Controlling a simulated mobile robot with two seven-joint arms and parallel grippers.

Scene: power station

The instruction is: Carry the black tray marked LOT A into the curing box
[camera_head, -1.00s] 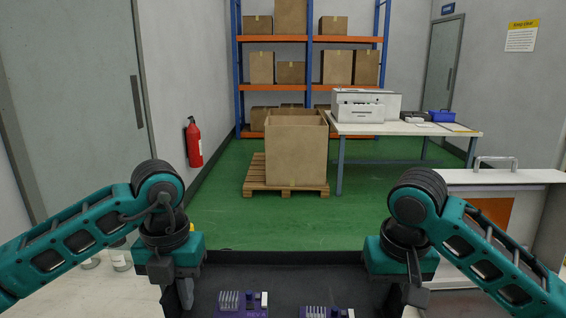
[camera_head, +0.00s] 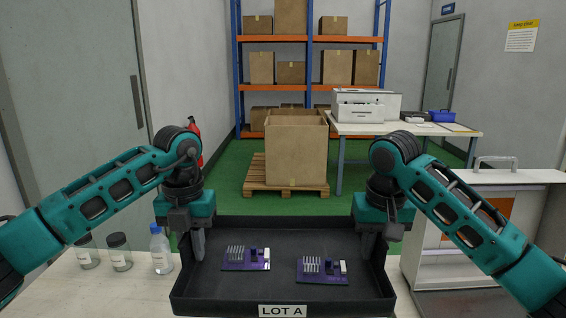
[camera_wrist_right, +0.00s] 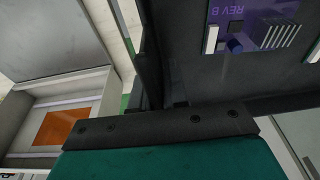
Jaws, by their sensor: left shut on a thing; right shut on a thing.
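The black tray (camera_head: 230,288) marked LOT A (camera_head: 282,311) is in front of me in the head view, looking roughly level. Two purple circuit boards lie in it, one to the left (camera_head: 246,260) and one to the right (camera_head: 322,271). My left gripper (camera_head: 197,245) is shut on the tray's left wall. My right gripper (camera_head: 368,245) is shut on its right wall. The white curing box (camera_head: 430,245) stands to the right, partly hidden by my right arm. Its orange panel (camera_wrist_right: 67,126) shows in the right wrist view.
A pale bench (camera_head: 110,295) with jars (camera_head: 119,252) and a clear bottle (camera_head: 160,249) lies to the left of the tray. A big carton (camera_head: 296,150) on a pallet, a printer table (camera_head: 400,129) and shelving stand farther back across green floor.

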